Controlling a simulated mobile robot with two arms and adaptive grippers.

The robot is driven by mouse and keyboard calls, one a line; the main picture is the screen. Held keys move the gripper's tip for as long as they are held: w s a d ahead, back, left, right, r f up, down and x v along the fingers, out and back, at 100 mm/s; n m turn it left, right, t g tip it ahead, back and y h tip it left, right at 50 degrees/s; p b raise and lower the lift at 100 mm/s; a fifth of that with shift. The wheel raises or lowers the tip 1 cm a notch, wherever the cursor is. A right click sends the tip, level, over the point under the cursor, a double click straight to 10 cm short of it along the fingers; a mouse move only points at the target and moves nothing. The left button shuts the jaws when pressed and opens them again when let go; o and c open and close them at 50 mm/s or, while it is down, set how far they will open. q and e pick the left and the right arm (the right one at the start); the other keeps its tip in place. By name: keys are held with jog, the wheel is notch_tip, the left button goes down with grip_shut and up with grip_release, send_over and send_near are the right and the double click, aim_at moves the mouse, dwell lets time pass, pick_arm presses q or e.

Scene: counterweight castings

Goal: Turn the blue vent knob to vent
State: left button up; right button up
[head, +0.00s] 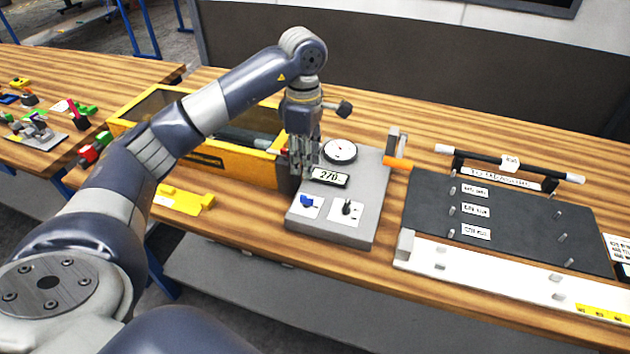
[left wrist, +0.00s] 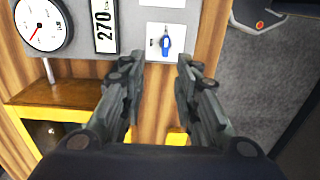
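The blue vent knob (head: 306,202) sits on a white plate at the front left of a grey panel box (head: 330,229). In the left wrist view the blue knob (left wrist: 165,44) shows ahead of the fingertips, with its pointer roughly along the picture's vertical; the plate's markings are too small to read. My left gripper (head: 303,170) points down above the panel's left edge, behind the knob. In the wrist view its fingers (left wrist: 160,62) are apart with nothing between them, and do not touch the knob. My right gripper is not in view.
The panel also carries a round gauge (head: 340,151), a display reading 270 (head: 329,177) and a black switch (head: 347,208). A yellow case (head: 235,163) stands close on the left. A dark board (head: 510,220) with pegs lies to the right.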

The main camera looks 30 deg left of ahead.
aim_at(304, 196)
pick_arm(q)
jog(key=f, duration=0.1)
jog(key=s+f+p, duration=0.1)
jog(key=f, duration=0.1)
jog(key=shift+s+f, duration=0.25)
jog(key=shift+f, duration=0.05)
notch_tip(304, 196, down, 3)
jog(key=shift+f+p, duration=0.1)
jog(key=shift+p, duration=0.55)
jog(key=shift+w+f+p, duration=0.25)
jog(key=shift+f+p, duration=0.05)
jog(key=shift+f, duration=1.35)
grip_shut()
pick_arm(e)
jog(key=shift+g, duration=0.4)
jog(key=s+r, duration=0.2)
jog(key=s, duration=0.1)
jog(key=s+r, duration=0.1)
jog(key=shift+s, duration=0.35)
